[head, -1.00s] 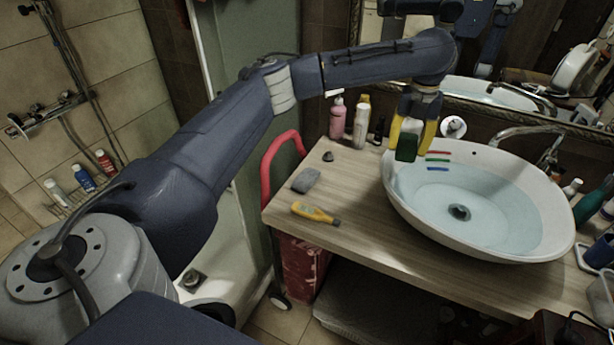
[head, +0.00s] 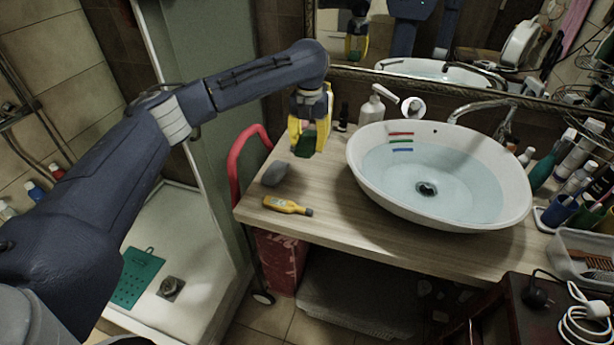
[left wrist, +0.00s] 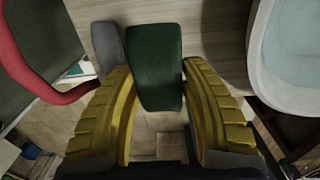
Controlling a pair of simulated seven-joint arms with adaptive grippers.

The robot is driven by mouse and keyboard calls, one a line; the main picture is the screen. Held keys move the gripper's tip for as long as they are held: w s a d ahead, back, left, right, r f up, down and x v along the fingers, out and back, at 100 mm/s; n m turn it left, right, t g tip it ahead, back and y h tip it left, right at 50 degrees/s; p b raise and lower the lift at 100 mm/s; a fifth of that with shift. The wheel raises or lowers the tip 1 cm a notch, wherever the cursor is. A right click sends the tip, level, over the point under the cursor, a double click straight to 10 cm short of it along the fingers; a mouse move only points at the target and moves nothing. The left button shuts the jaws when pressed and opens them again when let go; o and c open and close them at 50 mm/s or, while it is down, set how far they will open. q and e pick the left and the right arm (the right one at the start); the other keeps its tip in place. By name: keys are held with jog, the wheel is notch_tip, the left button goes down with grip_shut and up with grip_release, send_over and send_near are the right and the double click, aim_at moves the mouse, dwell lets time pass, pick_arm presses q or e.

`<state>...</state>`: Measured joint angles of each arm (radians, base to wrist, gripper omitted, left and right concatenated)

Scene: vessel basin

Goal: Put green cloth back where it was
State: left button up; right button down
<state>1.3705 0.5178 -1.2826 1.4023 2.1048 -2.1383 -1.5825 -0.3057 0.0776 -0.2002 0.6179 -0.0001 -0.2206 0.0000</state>
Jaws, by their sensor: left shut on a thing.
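The green cloth (head: 306,146) is a dark green folded piece held in my left gripper (head: 308,132). The gripper's yellow fingers are shut on it, and it hangs above the left part of the wooden counter, left of the basin. In the left wrist view the cloth (left wrist: 155,62) sits between the fingertips, with a grey sponge-like lump (left wrist: 108,45) partly behind it. I cannot tell whether the cloth touches the counter. My right gripper is not in view.
The white basin (head: 357,165) with water and coloured strips stands to the right. The grey lump (head: 274,173) and a yellow bottle (head: 287,206) lie on the counter's front left. Bottles stand behind the gripper; a red rail (head: 236,165) is at the left edge.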

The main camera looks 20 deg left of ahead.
aim_at(308, 181)
pick_arm(q)
notch_tip(308, 181, down, 14)
jog(key=shift+r, duration=0.2)
dwell(0.5)
jog(key=shift+f, duration=0.1)
jog(key=o, duration=1)
notch_tip(308, 181, up, 12)
jog(key=shift+r, duration=0.15)
dwell(0.4)
